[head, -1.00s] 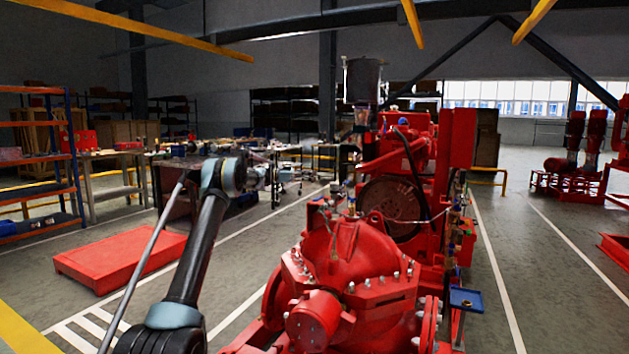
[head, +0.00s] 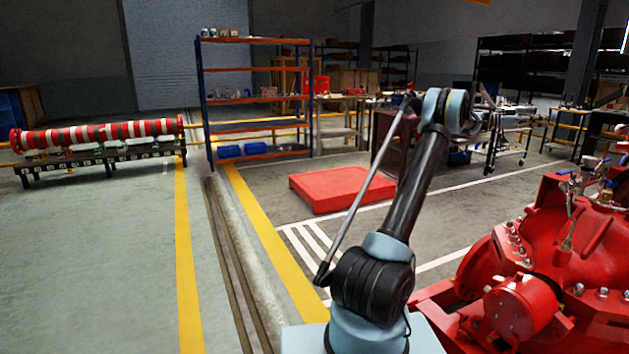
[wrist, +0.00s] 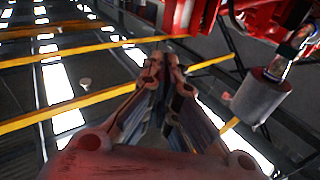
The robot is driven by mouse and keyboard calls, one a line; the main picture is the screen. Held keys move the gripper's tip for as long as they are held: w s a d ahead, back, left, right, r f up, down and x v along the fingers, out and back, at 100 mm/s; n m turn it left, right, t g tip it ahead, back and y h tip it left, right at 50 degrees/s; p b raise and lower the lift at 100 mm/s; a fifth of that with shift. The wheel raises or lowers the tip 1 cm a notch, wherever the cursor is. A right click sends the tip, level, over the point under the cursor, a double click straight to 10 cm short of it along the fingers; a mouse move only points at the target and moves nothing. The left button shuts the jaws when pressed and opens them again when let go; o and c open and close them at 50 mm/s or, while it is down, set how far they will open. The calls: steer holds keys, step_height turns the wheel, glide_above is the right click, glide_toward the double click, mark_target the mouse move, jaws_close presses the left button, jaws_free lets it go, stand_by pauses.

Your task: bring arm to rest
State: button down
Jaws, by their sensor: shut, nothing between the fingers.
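My gripper (wrist: 165,75) shows in the wrist view with its fingers together and nothing between them. It points up toward the ceiling beams and lights. In the head view my arm stands raised and bent at its elbow, left of the red pumpset (head: 560,270). The gripper itself cannot be made out in the head view. In the wrist view red machine parts (wrist: 265,25) and a grey cylinder (wrist: 262,95) lie to the right of the fingers, apart from them.
A low red platform (head: 342,188) lies on the floor behind my arm. A shelf rack (head: 255,126) and a long red-and-white striped pipe on a stand (head: 100,135) are farther back. The floor at the left (head: 100,260) is clear.

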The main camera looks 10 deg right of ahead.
steer(key=w+a+r+n+t+h, duration=0.55)
steer(key=w+a+r+t, duration=0.5)
steer(key=w+r, duration=0.25)
steer(key=w+a+r+n+t+y, duration=0.1)
steer(key=w+a+r+n+t, duration=0.15)
steer(key=a+t, duration=0.35)
steer(key=w+a+r+n+t+y, duration=0.15)
steer(key=w+a+n+t, duration=0.25)
steer(key=a, duration=0.5)
steer(key=a+f+n+t+y, duration=0.2)
steer(key=a+n+t+y, duration=0.3)
steer(key=a, duration=1.1)
steer(key=a+f+n+t+y, duration=0.2)
steer(key=a+n+y, duration=0.4)
steer(key=a, duration=1)
steer(key=s+a+f+n+g+y, duration=0.3)
steer(key=s+a+f+g+y, duration=0.45)
steer(key=s+a+f, duration=1.45)
steer(key=s+a+f+g, duration=0.2)
steer(key=s+f+g, duration=0.1)
steer(key=s+f, duration=0.8)
steer(key=s+a+f+g, duration=0.3)
steer(key=s+f, duration=0.8)
steer(key=s, duration=0.8)
steer(key=shift+g, duration=0.4)
steer(key=shift+s+a, duration=0.15)
